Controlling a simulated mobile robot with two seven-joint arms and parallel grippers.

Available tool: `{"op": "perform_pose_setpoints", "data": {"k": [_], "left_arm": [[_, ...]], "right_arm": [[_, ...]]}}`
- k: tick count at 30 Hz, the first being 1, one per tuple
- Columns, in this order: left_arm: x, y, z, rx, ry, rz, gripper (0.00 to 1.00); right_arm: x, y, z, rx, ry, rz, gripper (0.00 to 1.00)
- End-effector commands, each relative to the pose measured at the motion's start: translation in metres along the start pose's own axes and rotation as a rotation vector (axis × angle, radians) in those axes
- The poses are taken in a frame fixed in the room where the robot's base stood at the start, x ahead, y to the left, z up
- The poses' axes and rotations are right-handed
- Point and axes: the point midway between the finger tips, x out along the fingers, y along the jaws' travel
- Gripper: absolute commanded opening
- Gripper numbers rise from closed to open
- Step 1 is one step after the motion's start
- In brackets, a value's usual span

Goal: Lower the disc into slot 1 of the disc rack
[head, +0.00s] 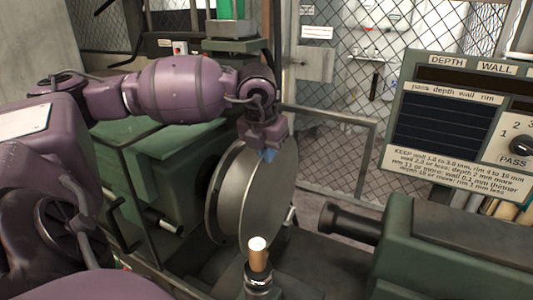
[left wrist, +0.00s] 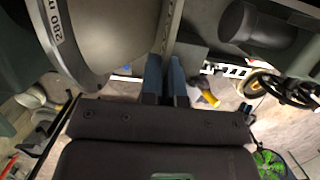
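In the head view a large thin grey disc (head: 273,200) stands nearly upright, right beside a round grey plate (head: 222,195) on the green machine. My left gripper (head: 267,155) comes down from above with its blue fingertips at the disc's upper edge. In the left wrist view the two blue fingers (left wrist: 165,82) are close together, with the thin disc edge-on (left wrist: 172,35) between them. The round plate with "280" lettering (left wrist: 58,30) is left of the fingers there. I cannot make out the disc rack or slot 1. My right gripper is not in view.
A wood-topped post (head: 258,256) stands in front of the disc's lower edge. A dark spindle (head: 348,223) on a green housing (head: 455,255) points toward the disc from the right. A gauge panel (head: 460,125) stands at right, and mesh fencing (head: 350,75) is behind.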

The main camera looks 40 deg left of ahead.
Motion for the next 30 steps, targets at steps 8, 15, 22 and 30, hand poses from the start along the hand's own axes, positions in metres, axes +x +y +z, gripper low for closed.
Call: {"op": "perform_pose_setpoints", "data": {"k": [8, 15, 22, 30], "left_arm": [[-0.008, 0.000, 0.003, 0.000, -0.004, 0.000, 0.00], [-0.014, 0.000, 0.004, 0.000, -0.004, 0.000, 0.00], [-0.018, 0.000, 0.005, 0.000, -0.003, 0.000, 0.00], [-0.018, 0.000, 0.005, 0.000, -0.003, 0.000, 0.00]], "right_arm": [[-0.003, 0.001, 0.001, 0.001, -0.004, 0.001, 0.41], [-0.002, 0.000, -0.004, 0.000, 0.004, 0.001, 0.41], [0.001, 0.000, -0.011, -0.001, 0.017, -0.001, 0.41], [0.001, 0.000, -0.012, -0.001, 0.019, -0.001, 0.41]]}}
